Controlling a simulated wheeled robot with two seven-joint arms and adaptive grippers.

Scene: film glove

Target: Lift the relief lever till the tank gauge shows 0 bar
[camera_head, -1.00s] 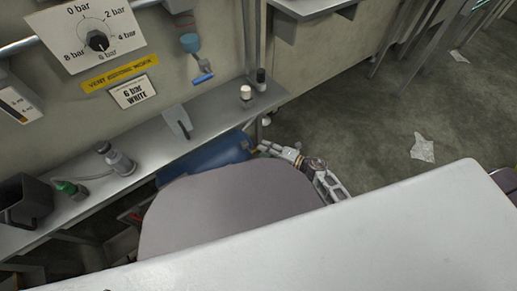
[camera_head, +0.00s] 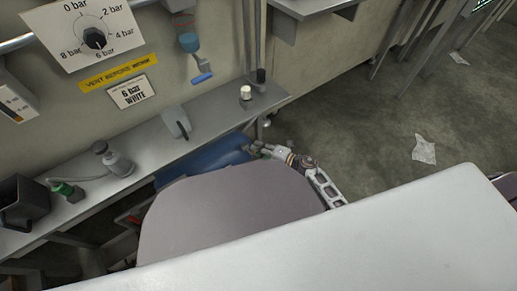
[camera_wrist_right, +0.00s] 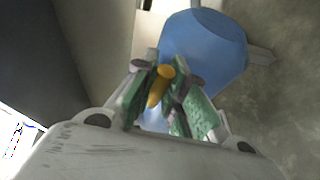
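A blue tank (camera_head: 205,160) lies under the wall shelf and also shows in the right wrist view (camera_wrist_right: 205,45). My right gripper (camera_head: 256,150) is at the tank's right end. In the right wrist view, a short yellow lever-like piece (camera_wrist_right: 161,88) lies between the green fingertips of my right gripper (camera_wrist_right: 165,95). The fingers stand close on both sides of it; the blur hides whether they press on it. A dial plate (camera_head: 90,32) marked 0 to 8 bar is on the wall, its knob pointing about at 6 bar. A gauge (camera_head: 14,100) is cut off at the left edge. My left gripper is not in view.
The shelf (camera_head: 215,105) carries a pump-like bottle (camera_head: 115,160), a grey upright piece (camera_head: 176,122), a white-capped knob (camera_head: 245,92) and a dark box (camera_head: 22,200). A white tabletop (camera_head: 350,240) and a grey rounded panel (camera_head: 230,205) fill the front. Open floor lies right, with a paper scrap (camera_head: 424,149).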

